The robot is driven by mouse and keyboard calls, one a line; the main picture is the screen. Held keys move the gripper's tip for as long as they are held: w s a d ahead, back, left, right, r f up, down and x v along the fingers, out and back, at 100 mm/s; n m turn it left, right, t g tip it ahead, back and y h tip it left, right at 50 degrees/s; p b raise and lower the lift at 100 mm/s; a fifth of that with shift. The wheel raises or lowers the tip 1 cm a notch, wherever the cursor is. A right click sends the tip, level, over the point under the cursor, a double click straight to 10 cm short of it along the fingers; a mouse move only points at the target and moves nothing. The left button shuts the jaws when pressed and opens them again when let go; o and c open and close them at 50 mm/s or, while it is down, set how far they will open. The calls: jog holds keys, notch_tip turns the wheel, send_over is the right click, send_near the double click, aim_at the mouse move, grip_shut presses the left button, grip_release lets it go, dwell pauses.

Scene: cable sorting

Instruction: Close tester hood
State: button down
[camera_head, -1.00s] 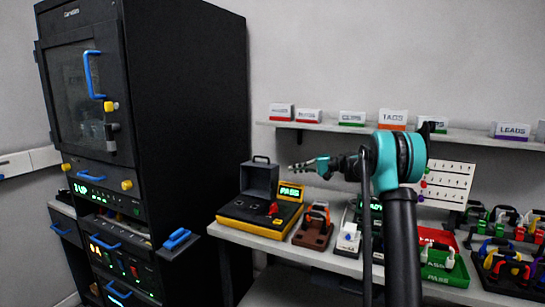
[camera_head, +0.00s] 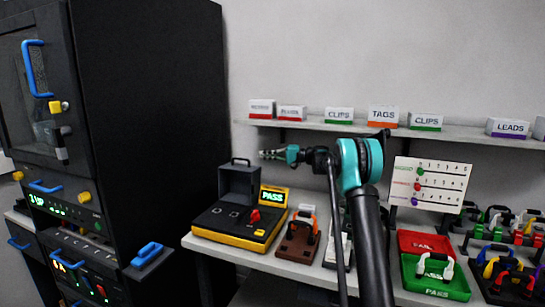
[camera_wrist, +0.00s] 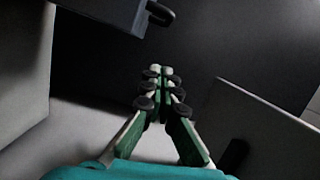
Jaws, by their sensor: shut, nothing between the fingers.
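The tester (camera_head: 212,229) is a black and yellow box at the left end of the bench in the head view. Its grey hood (camera_head: 238,183) stands raised at the back, with a dark handle (camera_head: 241,160) on its top edge. The tester's screen (camera_head: 272,197) reads PASS in green. My gripper (camera_head: 263,154) is shut and empty, just right of the hood handle and slightly above it in the picture; I cannot tell the depth gap. In the wrist view the green fingers (camera_wrist: 160,72) meet at their tips with nothing between them.
A tall black cabinet (camera_head: 150,110) stands left of the bench. A brown holder (camera_head: 297,240) sits right of the tester. Red and green trays (camera_head: 435,285) lie farther right. A shelf (camera_head: 330,127) with label boxes runs along the wall behind.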

aim_at(252, 166)
jog(key=s+a, duration=0.2)
jog(key=a, duration=0.1)
jog(key=s+a, duration=0.1)
jog(key=a, duration=0.1)
jog(key=shift+s+a+f, duration=0.1)
jog(key=shift+s+f, duration=0.1)
jog(key=shift+f, duration=0.05)
jog(key=shift+s, duration=0.1)
